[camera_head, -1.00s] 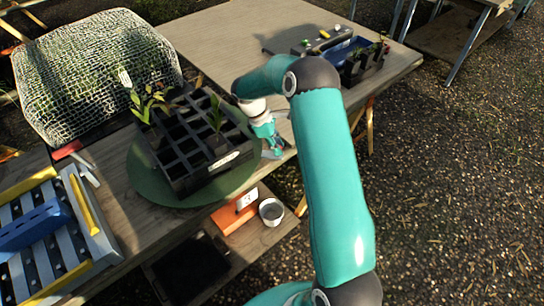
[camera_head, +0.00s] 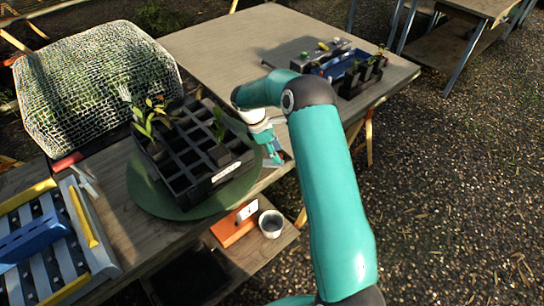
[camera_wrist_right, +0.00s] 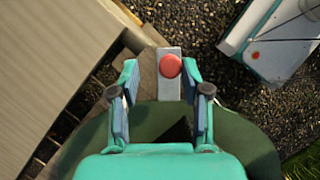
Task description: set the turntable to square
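The turntable (camera_head: 140,190) is a dark green disc on the wooden table. A black multi-cell tray (camera_head: 222,176) with a few seedlings sits on it, turned at an angle to the table edge. My right gripper (camera_head: 271,148) is at the disc's right side, low by the table edge. In the right wrist view its fingers (camera_wrist_right: 163,100) are apart and empty. A grey plate with a red button (camera_wrist_right: 170,66) lies just beyond the fingertips, by the rim of the green disc (camera_wrist_right: 255,150). My left gripper is out of view.
A mesh-covered mound (camera_head: 95,85) stands behind the disc. A blue and white slatted rack (camera_head: 50,240) is at the left. An orange block (camera_head: 234,225) and a cup (camera_head: 271,223) sit on a lower shelf. A blue tray (camera_head: 345,65) stands on the far table; bare tabletop lies before it.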

